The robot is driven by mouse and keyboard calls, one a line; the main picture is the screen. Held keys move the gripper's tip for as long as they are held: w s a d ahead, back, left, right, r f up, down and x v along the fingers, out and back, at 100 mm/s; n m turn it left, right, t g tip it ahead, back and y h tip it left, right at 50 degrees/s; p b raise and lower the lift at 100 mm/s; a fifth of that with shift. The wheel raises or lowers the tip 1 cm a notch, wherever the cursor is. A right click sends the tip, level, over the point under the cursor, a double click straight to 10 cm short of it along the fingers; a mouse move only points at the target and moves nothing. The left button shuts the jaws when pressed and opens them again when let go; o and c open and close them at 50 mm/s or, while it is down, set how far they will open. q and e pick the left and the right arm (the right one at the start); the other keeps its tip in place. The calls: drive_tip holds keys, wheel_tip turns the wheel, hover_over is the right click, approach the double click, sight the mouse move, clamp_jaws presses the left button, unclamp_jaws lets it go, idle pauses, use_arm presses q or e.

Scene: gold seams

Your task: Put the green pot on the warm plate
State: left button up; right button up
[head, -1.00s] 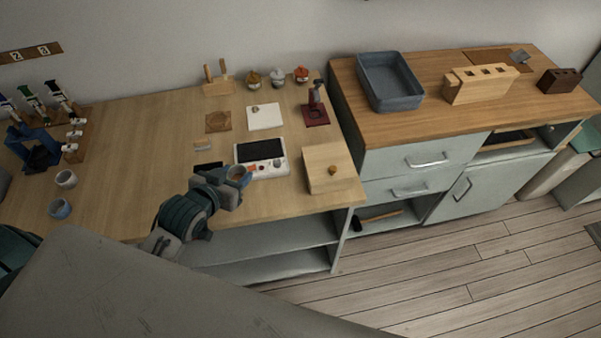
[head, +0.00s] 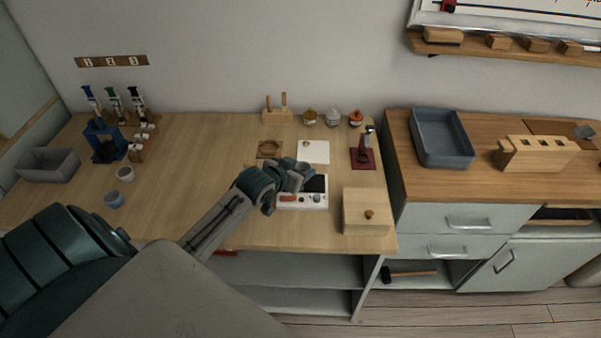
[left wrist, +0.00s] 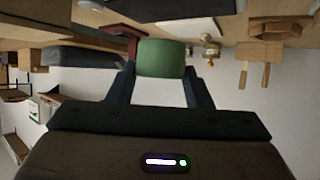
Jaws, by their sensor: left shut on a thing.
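The green pot (left wrist: 162,58) is between the two fingers of my left gripper in the left wrist view, and the gripper is shut on it. In the head view my left gripper (head: 302,174) is over the far left part of the warm plate (head: 318,184), a dark square on a white unit with knobs. The gripper mostly hides the pot there, and I cannot tell whether the pot touches the plate. My right gripper is not in view.
A wooden box with a knob (head: 366,212) stands right of the white unit. Behind it are a white board (head: 314,152), a wooden ring (head: 269,149) and a dark red stand (head: 363,157). A white cup (head: 125,174) and a blue cup (head: 114,200) stand at the left.

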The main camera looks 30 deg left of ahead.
use_arm(q)
drive_tip(key=shift+w+a, duration=0.15)
drive_tip(key=shift+w, duration=0.2)
drive_tip(key=shift+f, duration=0.35)
drive_tip(key=shift+f+p, duration=0.6)
drive_tip(key=shift+f, duration=0.85)
drive_tip(key=shift+f, duration=0.15)
drive_tip(key=o, duration=1)
drive_tip(key=shift+c, duration=0.2)
drive_tip(key=b+v, duration=0.1)
drive_tip(key=v, duration=1.1)
drive_tip(key=shift+r, duration=0.25)
